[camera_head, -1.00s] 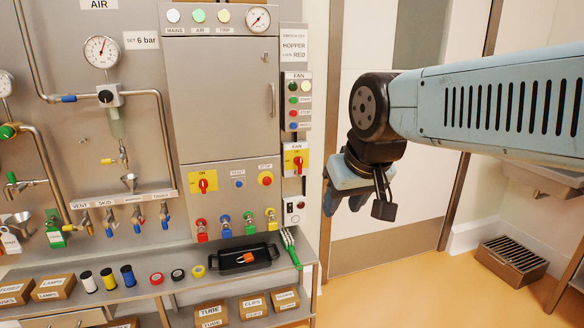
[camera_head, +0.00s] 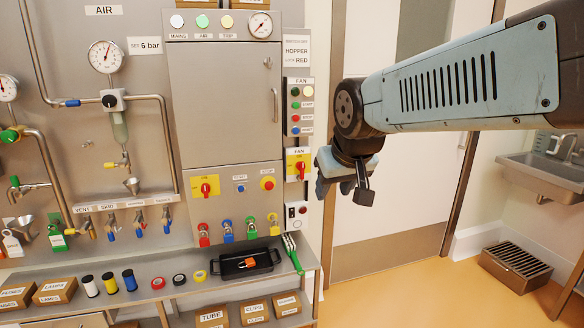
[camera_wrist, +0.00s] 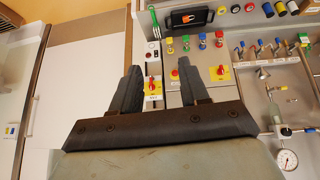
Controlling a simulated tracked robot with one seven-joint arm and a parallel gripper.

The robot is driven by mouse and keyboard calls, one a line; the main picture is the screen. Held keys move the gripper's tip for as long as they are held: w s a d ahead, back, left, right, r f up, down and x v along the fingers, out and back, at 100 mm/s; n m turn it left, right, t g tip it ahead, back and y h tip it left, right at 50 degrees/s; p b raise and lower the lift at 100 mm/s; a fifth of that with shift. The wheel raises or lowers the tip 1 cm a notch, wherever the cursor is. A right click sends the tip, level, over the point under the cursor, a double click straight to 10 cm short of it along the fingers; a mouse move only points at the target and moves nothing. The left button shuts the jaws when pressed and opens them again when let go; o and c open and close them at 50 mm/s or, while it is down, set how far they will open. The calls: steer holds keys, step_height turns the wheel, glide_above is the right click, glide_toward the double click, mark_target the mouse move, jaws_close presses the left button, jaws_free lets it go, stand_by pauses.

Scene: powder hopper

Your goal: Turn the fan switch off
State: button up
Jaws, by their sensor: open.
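The fan switch (camera_head: 299,165) is a red rotary handle on a yellow plate, under a FAN label on the narrow strip at the panel's right edge. Its handle looks roughly upright. In the wrist view the fan switch (camera_wrist: 152,88) shows between my two fingers, farther off than they are. My gripper (camera_head: 343,190) is open and empty, to the right of the switch and apart from it, in front of the door. The wrist view shows both fingers of my gripper (camera_wrist: 158,68) spread.
A similar red handle on a yellow plate (camera_head: 205,187) sits left of the fan switch. A fan button column (camera_head: 295,106) is above it, and a small key-switch box (camera_head: 296,215) below. Padlocks hang along the panel bottom. A black tray (camera_head: 228,272) stands on the shelf.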

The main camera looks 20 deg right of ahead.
steer(key=w+d+t, duration=0.3)
steer(key=w, duration=1.5)
steer(key=n+t, duration=0.1)
steer(key=t, duration=0.4)
glide_toward(303, 165)
steer(key=s+a+r, duration=0.5)
steer(key=s+r, duration=0.1)
steer(key=s, duration=0.4)
steer(key=w+d+f+m+t, duration=0.1)
steer(key=w+d+f+t, duration=0.2)
steer(key=w+d+f, duration=0.35)
steer(key=shift+y, duration=0.3)
steer(key=w, duration=0.4)
steer(key=w+f, duration=0.1)
steer(key=w, duration=0.4)
steer(key=w+a+f, duration=0.1)
steer(key=w, duration=0.4)
steer(key=shift+f, duration=0.25)
steer(key=c, duration=0.7)
